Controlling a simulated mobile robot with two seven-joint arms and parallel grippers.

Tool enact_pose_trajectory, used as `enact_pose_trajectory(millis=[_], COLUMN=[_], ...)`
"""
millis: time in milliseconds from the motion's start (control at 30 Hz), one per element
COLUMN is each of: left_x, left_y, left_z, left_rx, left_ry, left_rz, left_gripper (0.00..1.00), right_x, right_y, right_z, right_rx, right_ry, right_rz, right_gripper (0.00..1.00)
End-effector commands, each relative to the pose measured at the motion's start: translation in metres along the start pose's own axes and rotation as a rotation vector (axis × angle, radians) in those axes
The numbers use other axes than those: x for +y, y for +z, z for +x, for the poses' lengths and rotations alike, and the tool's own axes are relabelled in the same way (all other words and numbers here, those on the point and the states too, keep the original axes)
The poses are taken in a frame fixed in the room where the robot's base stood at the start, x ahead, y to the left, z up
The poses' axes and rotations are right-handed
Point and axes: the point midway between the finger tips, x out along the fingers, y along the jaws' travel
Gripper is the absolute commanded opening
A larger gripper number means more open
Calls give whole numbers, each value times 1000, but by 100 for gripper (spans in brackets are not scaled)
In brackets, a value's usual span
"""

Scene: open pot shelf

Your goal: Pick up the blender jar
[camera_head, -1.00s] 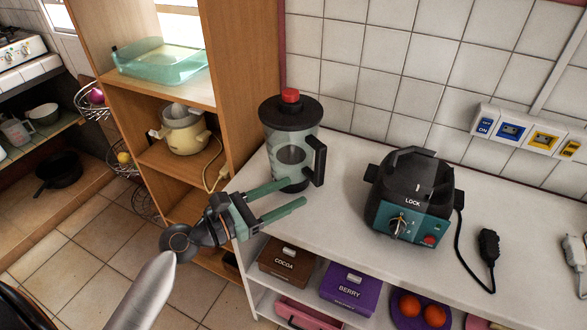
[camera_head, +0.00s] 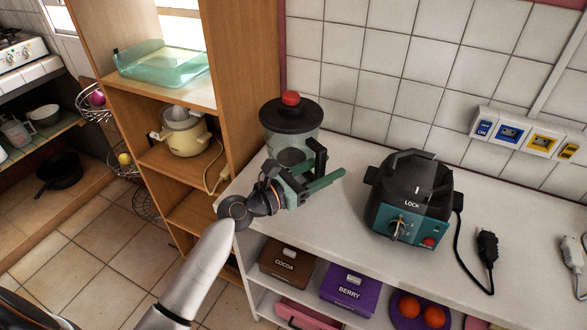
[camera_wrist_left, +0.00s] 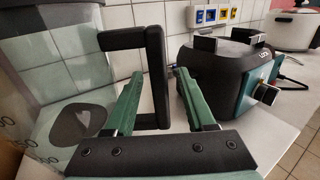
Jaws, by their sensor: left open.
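The blender jar (camera_head: 285,143) is clear with a black lid and red cap. It stands upright on the white counter's left end; it also fills the left of the left wrist view (camera_wrist_left: 50,60). Its black handle (camera_wrist_left: 157,70) points right. My left gripper (camera_head: 323,170) is open at the jar, partly covering its lower part in the head view. In the left wrist view its green fingers (camera_wrist_left: 160,76) lie on either side of the handle's upright bar, with a gap showing to the right finger. My right gripper is not in view.
The black and teal blender base (camera_head: 410,205) stands to the right on the counter (camera_head: 350,215), with its cord and plug (camera_head: 487,245). A wooden shelf (camera_head: 240,90) rises close behind left of the jar. Below are cocoa (camera_head: 284,263) and berry (camera_head: 350,287) boxes.

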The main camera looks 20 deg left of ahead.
Motion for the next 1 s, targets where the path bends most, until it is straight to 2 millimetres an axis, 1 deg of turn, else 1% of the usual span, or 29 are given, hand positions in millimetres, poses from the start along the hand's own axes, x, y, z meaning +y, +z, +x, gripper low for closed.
enact_pose_trajectory(millis=[33, 133, 367, 400, 867, 900, 1000], left_x=[0, 0, 0, 0, 0, 0, 0], left_y=[1, 0, 0, 0, 0, 0, 0], left_z=[8, 15, 16, 16, 16, 16, 16], left_rx=[-2, 0, 1, 1, 1, 1, 1], left_ry=[-1, -1, -1, -1, -1, -1, 0], left_rz=[-1, -1, -1, 0, 0, 0, 0], left_gripper=[55, 55, 55, 54, 2, 0, 0], right_x=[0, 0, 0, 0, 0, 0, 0], right_y=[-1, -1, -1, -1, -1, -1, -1], right_z=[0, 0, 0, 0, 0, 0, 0], right_rx=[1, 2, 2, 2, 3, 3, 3], right_ry=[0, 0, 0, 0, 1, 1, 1], right_rz=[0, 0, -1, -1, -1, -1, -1], right_gripper=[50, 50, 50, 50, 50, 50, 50])
